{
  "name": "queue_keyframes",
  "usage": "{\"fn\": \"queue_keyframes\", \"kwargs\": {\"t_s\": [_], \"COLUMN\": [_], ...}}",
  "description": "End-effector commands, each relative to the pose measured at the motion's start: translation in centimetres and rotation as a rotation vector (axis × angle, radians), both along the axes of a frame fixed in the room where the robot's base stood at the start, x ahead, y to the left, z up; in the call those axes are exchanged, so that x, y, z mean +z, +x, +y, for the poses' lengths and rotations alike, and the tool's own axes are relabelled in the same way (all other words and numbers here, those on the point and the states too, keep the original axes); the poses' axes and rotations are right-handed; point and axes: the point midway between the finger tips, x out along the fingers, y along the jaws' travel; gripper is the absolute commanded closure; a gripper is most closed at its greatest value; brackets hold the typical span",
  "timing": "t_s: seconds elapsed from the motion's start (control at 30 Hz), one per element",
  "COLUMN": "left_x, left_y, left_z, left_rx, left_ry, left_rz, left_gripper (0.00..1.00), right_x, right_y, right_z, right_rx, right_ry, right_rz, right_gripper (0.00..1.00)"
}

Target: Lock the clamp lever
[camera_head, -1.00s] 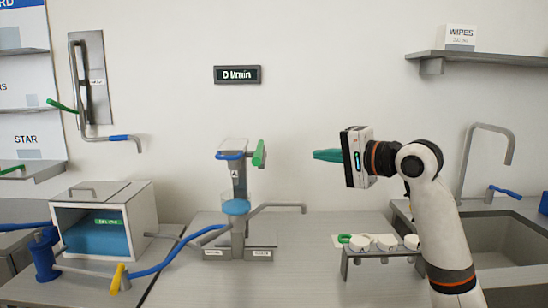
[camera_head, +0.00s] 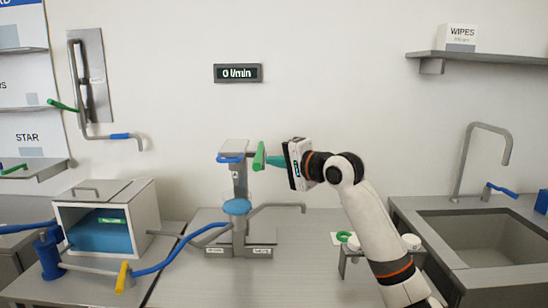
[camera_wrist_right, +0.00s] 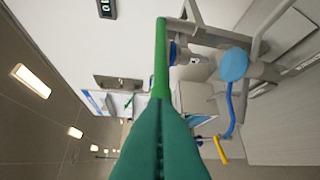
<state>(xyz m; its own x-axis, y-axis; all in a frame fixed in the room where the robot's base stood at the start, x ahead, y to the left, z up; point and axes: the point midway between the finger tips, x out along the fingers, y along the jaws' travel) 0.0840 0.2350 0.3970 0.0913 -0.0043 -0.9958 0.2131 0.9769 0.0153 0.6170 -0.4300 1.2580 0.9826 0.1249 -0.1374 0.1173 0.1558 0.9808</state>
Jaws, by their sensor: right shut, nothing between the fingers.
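The clamp lever is probably the green handle (camera_head: 259,156), standing nearly upright at the upper right of the grey filling stand (camera_head: 239,180). In the right wrist view the green handle (camera_wrist_right: 161,60) rises just beyond the fingertips. My right gripper (camera_head: 270,160) has teal fingers pressed together and empty. Its tips point left at the handle's right side, and I cannot tell whether they touch it. The closed fingers also fill the lower middle of the right wrist view (camera_wrist_right: 160,100). My left gripper is not in view.
A blue round piece (camera_head: 237,207) sits on the stand below the lever, with a grey spout (camera_head: 280,206) reaching right. A white box with a blue inside (camera_head: 148,225) stands left. A small rack (camera_head: 343,262) and a sink (camera_head: 480,240) are right. The wall display (camera_head: 237,73) hangs above.

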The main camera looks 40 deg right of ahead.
Motion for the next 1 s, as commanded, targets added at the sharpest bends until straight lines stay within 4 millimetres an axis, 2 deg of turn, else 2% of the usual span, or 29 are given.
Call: {"fn": "queue_keyframes", "kwargs": {"t_s": [0.57,0.77,1.0], "left_x": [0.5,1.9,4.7], "left_y": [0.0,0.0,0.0], "left_z": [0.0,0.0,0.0], "left_rx": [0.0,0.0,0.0], "left_ry": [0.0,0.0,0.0], "left_rz": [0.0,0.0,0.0], "left_gripper": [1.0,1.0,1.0], "right_x": [0.0,0.2,0.4], "right_y": [0.4,1.0,3.0], "right_z": [0.7,2.0,5.0], "right_rx": [-0.011,-0.073,-0.233], "right_ry": [0.001,0.003,0.009], "right_rz": [0.001,0.001,0.002], "right_gripper": [1.0,1.0,1.0]}}
